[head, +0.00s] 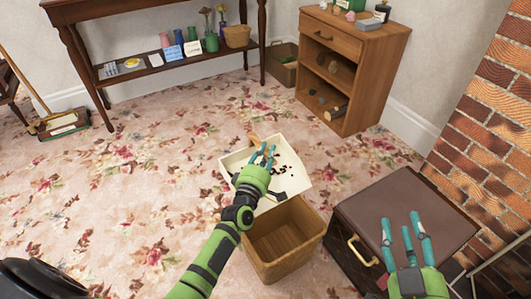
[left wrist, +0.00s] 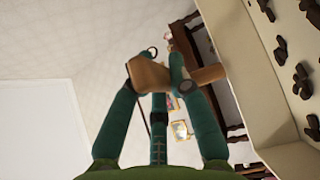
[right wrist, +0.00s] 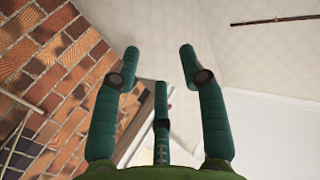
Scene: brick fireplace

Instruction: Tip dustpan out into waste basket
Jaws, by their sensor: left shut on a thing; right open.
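The cream dustpan (head: 300,186) is held off the floor, with dark bits (head: 287,170) lying in it. My left gripper (head: 264,155) is shut on its wooden handle (left wrist: 148,76); the handle's end also shows past the fingers in the head view (head: 254,139). In the left wrist view the pan (left wrist: 248,60) and dark lumps are at the right. The wooden waste basket (head: 288,258) stands upright just below the pan in the head view, its opening facing up. The pan's near edge reaches the basket's far rim in the picture. My right gripper (head: 403,226) is open and empty.
A brown case (head: 425,195) with a brass handle stands right of the basket, under my right gripper. A brick wall (head: 490,130) is at the far right. A cabinet (head: 352,75) and side table (head: 150,70) stand behind. Flowered carpet left of the basket is clear.

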